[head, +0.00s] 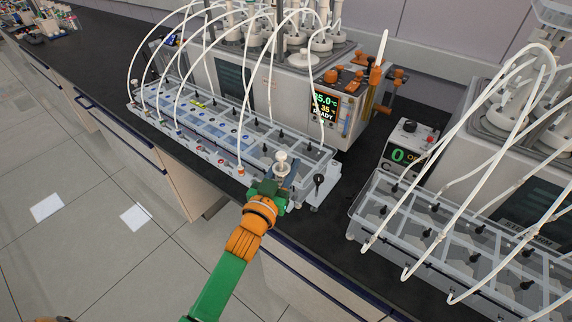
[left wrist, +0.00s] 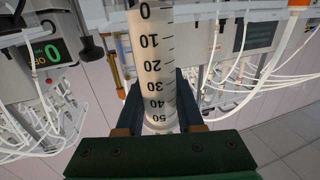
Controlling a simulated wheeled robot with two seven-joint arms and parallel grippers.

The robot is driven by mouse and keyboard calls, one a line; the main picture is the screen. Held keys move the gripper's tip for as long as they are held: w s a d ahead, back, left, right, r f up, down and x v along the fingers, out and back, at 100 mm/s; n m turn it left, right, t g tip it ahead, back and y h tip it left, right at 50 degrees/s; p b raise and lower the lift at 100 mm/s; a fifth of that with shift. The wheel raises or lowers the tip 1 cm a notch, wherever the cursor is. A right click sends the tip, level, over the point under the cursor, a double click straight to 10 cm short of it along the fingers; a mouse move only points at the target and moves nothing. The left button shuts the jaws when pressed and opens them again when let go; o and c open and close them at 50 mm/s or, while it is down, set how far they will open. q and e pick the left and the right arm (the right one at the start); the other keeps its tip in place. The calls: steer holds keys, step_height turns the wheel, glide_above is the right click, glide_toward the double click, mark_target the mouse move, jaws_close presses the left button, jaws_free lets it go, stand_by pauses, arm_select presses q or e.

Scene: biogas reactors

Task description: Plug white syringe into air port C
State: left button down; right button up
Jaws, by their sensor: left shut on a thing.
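My left gripper (head: 272,184) is shut on the white syringe (head: 282,161), in front of the right end of the left reactor's tray. The syringe's pale top stands up above the fingers. In the left wrist view the syringe (left wrist: 153,50) is a translucent barrel marked 0 to 50, held between the two dark fingers. Along the front of the left tray (head: 192,132) runs a row of small coloured ports (head: 205,150). The port letters are too small to read, so I cannot tell which is air port C. My right gripper is not in view.
A black-knobbed valve (head: 318,180) stands right of my gripper. A second clear tray (head: 460,245) and a small control box (head: 408,148) are at right. The dark bench (head: 330,235) has free room between the trays.

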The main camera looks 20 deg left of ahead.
arm_select(q)
steer(key=shift+f+b, duration=0.3)
steer(key=shift+f, duration=0.1)
stand_by(0.5)
steer(key=shift+c, duration=2.3)
jaws_free()
steer(key=s+b, duration=0.1)
steer(key=s, duration=0.6)
steer(key=shift+a, duration=0.3)
